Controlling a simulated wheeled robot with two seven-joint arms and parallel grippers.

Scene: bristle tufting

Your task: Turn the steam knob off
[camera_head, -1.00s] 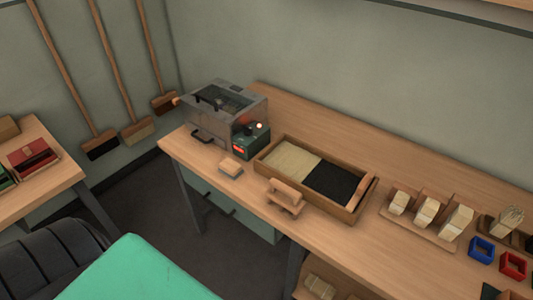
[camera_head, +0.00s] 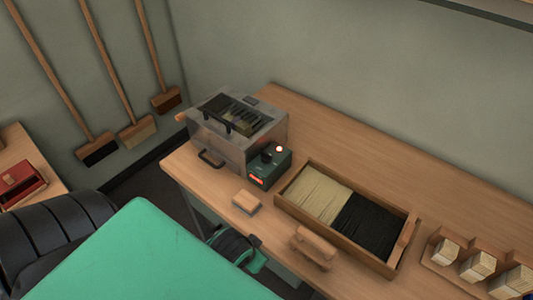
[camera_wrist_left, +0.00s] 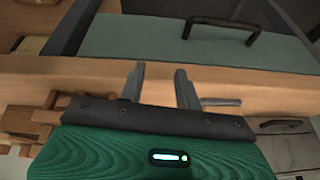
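The steam control is a small green box (camera_head: 270,170) fixed to the right side of the grey metal steamer (camera_head: 225,145) on the workbench. A dark knob (camera_head: 267,153) sits on its top, too small to read its setting. A red lamp (camera_head: 279,149) beside the knob glows, and a red display (camera_head: 257,182) is lit on the front. My left gripper (camera_wrist_left: 160,84) is open and empty in the left wrist view, its two fingers apart in front of wood. The knob does not show there. My right gripper is not in view.
A brush block (camera_head: 246,201) lies before the steamer. A divided tray (camera_head: 394,262) of light and dark bristles stands to its right, with a wooden tool (camera_head: 313,247) in front. The bench behind the tray is clear. A dark drawer handle (camera_wrist_left: 235,22) shows in the wrist view.

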